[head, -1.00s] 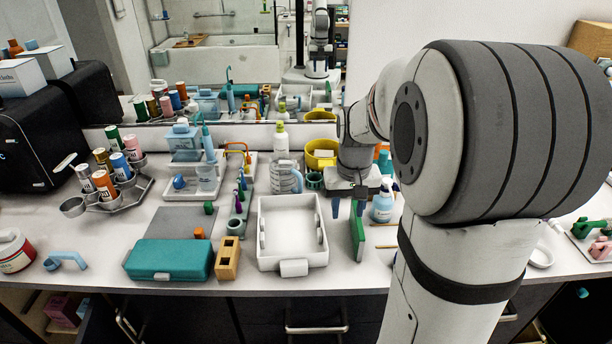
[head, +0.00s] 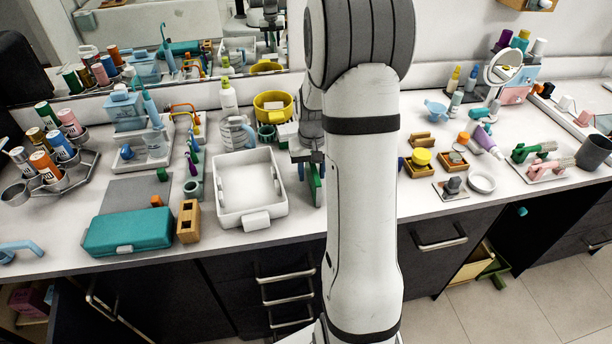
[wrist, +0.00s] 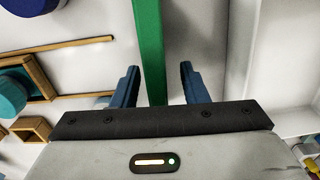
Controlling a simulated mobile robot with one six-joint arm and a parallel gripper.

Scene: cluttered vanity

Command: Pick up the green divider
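The green divider (head: 318,188) is a thin upright panel on the counter, just right of the white tray, partly hidden by my gripper and arm in the head view. In the wrist view the green divider (wrist: 150,50) shows as a green strip running between my two blue fingers. My gripper (wrist: 157,72) is open, with a gap visible on each side of the divider, wider on the right. In the head view my gripper (head: 310,165) points down at the divider's top.
The white tray (head: 256,219) stands close on the left. A yellow bowl (head: 272,106) and a clear jug (head: 236,132) are behind it. A teal case (head: 128,232) and a wooden block (head: 188,221) lie further left. Small wooden trays (head: 416,167) are on the right, past my arm.

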